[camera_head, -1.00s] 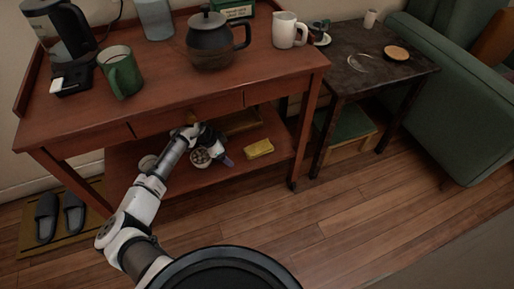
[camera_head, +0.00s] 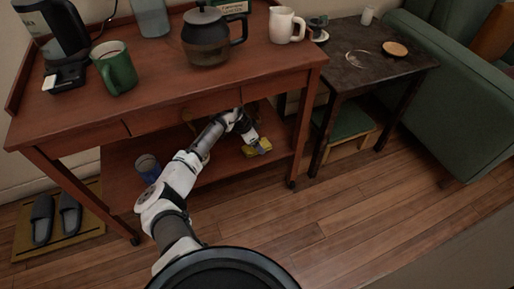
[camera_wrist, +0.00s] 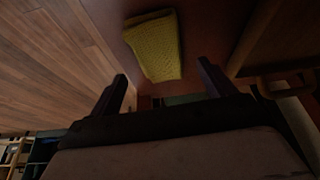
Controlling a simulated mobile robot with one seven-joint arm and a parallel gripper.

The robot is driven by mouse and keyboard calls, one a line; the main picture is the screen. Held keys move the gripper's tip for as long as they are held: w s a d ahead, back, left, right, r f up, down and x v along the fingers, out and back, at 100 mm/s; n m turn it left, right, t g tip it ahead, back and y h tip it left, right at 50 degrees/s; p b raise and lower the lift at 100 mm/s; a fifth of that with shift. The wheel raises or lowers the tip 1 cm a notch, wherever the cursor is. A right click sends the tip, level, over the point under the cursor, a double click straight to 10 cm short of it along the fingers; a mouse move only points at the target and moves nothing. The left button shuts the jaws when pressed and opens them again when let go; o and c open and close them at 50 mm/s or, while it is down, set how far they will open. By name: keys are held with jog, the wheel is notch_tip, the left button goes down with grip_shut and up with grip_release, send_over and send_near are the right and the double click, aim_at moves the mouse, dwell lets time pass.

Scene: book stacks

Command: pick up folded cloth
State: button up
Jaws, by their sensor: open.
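The folded cloth (camera_head: 250,152) is yellow and lies flat on the lower shelf (camera_head: 200,178) of the red-brown wooden cart. My gripper (camera_head: 262,149) is over the cloth in the head view and hides part of it. In the wrist view the cloth (camera_wrist: 155,45) is a yellow textured rectangle ahead of my gripper (camera_wrist: 163,80).
The cart top (camera_head: 150,108) is above my forearm and holds a green mug (camera_head: 117,70), a dark coffee pot (camera_head: 208,40) and a white pitcher (camera_head: 286,25). A blue-grey can (camera_head: 148,168) stands on the lower shelf. A dark side table (camera_head: 375,60) stands right of the cart.

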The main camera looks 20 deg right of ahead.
jog(key=x, duration=0.3)
jog(key=shift+d+f, duration=0.1)
jog(key=shift+f, duration=0.1)
jog(key=shift+c, duration=0.3)
jog(key=c, duration=1)
jog(key=shift+r, duration=0.1)
jog(key=shift+r, duration=0.6)
notch_tip(320, 180, up, 2)
jog(key=shift+r+p, duration=0.25)
jog(key=shift+p, duration=0.05)
jog(key=s+p, duration=0.3)
jog(key=s, duration=1.5)
jog(key=shift+d+f, duration=0.15)
jog(key=shift+d, duration=0.1)
